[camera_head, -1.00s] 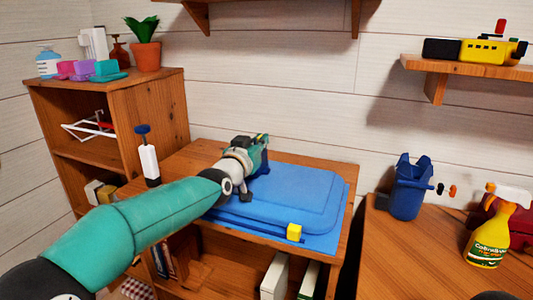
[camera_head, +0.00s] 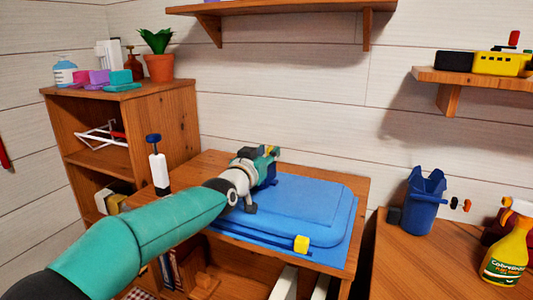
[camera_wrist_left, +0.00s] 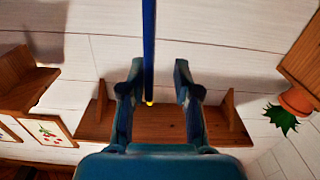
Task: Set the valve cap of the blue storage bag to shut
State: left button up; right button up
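The blue storage bag (camera_head: 315,207) lies flat on a low wooden cabinet in the head view. A small yellow block, which looks like its valve cap (camera_head: 301,243), sits at the front right edge. I cannot tell the cap's setting. My left gripper (camera_head: 268,158) is above the bag's back left part, away from the cap. In the left wrist view the left gripper (camera_wrist_left: 159,75) has its fingers apart. A thin blue bar (camera_wrist_left: 148,45) with a yellow tip shows between them, nearer the left finger; I cannot tell whether they touch. My right gripper is not in view.
A white pump with a blue handle (camera_head: 158,168) stands left of the bag. A blue bin (camera_head: 422,205) and a yellow spray bottle (camera_head: 507,252) stand on the right table. A wooden shelf (camera_head: 285,8) is above. A potted plant (camera_head: 158,67) tops the left bookcase.

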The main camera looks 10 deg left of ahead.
pick_arm(q)
jog(key=shift+s+a+r, duration=0.1)
jog(key=shift+s+a, duration=0.05)
jog(key=shift+s, duration=0.25)
jog(key=v, duration=1.1)
jog(key=shift+c, duration=0.3)
